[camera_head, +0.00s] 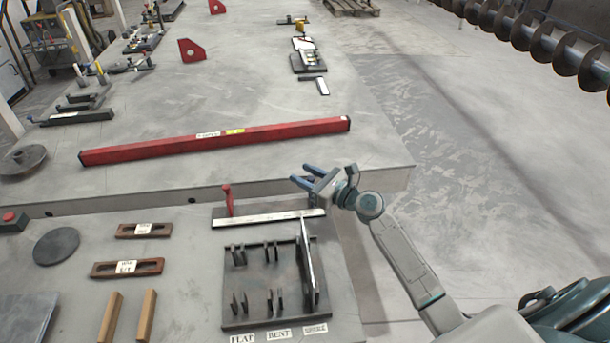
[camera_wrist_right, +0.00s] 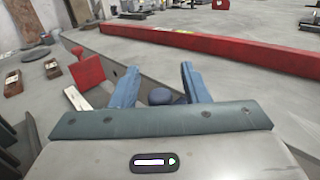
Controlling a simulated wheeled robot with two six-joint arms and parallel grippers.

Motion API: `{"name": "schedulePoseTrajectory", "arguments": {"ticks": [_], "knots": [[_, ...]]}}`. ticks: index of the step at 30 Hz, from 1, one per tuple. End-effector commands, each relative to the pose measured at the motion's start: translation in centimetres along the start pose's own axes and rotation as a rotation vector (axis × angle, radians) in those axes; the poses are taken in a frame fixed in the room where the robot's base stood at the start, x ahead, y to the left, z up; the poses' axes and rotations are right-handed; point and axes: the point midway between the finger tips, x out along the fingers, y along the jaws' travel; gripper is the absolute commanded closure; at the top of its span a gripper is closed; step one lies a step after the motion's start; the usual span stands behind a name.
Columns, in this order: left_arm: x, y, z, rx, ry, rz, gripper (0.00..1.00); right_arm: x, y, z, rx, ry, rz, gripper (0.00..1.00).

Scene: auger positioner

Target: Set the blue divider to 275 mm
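My right gripper (camera_head: 306,178) is above the right end of a white scale (camera_head: 265,218) on the near bench. Its two blue fingers are apart in the right wrist view (camera_wrist_right: 158,82). A dark blue rounded piece (camera_wrist_right: 160,96) shows between them there; I cannot tell whether it is part of the blue divider or whether the fingers touch it. No blue divider is clearly seen in the head view. A red upright piece (camera_head: 228,200) stands at the scale's left end and also shows in the right wrist view (camera_wrist_right: 87,72). The scale's marks are too small to read.
A long red beam (camera_head: 215,142) lies on the large table beyond. A dark rack (camera_head: 240,315) with upright plates stands in front of the scale. Slotted wooden blocks (camera_head: 127,268) lie to the left. Open floor is on the right.

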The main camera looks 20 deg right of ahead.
Motion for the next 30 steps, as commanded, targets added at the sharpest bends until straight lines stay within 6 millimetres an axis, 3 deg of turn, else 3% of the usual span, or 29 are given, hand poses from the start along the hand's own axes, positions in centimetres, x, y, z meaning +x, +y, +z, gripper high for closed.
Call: {"name": "schedulePoseTrajectory", "arguments": {"ticks": [8, 14, 22, 30], "knots": [[0.1, 0.0, 0.6, 0.000, -0.008, 0.000, 0.64, -0.3, 0.0, 0.0, -0.002, -0.001, 0.000, 0.59], [0.7, 0.1, 0.6, 0.000, -0.008, 0.000, 0.64, -3.3, 0.0, -0.3, -0.004, 0.004, 0.001, 0.59], [0.4, 0.0, -3.5, 0.003, 0.013, -0.001, 0.64, -8.4, 0.0, -0.3, -0.003, 0.004, 0.001, 0.59], [-0.5, 0.2, -5.8, 0.005, 0.015, 0.000, 0.64, -10.6, 0.0, -0.1, -0.001, 0.000, 0.000, 0.59]]}}
